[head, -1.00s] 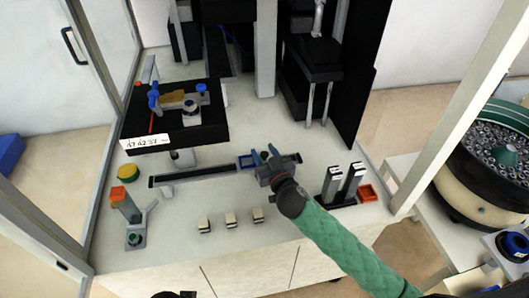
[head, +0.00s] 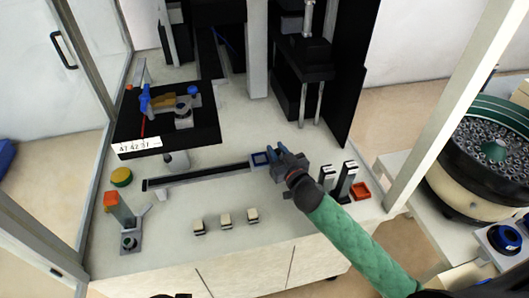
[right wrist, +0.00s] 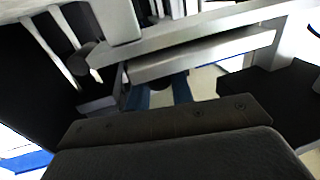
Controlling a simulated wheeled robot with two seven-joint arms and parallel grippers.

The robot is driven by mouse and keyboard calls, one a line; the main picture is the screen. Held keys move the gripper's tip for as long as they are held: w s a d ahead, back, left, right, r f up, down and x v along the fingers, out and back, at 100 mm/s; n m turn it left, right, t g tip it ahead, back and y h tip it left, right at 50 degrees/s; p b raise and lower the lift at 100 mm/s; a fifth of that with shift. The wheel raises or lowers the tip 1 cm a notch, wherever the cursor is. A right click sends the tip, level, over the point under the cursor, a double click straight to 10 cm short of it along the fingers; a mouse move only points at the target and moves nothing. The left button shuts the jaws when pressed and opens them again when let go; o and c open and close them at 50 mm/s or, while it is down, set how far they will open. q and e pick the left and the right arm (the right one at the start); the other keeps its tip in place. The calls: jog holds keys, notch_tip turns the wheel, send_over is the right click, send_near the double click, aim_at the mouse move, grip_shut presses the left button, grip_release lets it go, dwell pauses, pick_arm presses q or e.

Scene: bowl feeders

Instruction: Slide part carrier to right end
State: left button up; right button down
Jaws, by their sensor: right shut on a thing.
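In the right wrist view, two blue pieces (right wrist: 181,90) show below a pale grey bar; the grip itself is mostly hidden there.
Several small pale blocks (head: 225,220) lie in front of the rail. A black raised platform (head: 165,130) stands behind the rail's left part.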

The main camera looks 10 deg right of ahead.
pick_arm(q)
jog(key=shift+a, duration=0.3)
pick_arm(e)
jog(key=shift+d, duration=0.15)
jog(key=c, duration=1.4)
grip_release()
jog(key=shift+d, duration=0.15)
jog(key=shift+o, duration=0.7)
pick_arm(q)
jog(key=shift+d+r, duration=0.1)
jog(key=shift+d, duration=0.2)
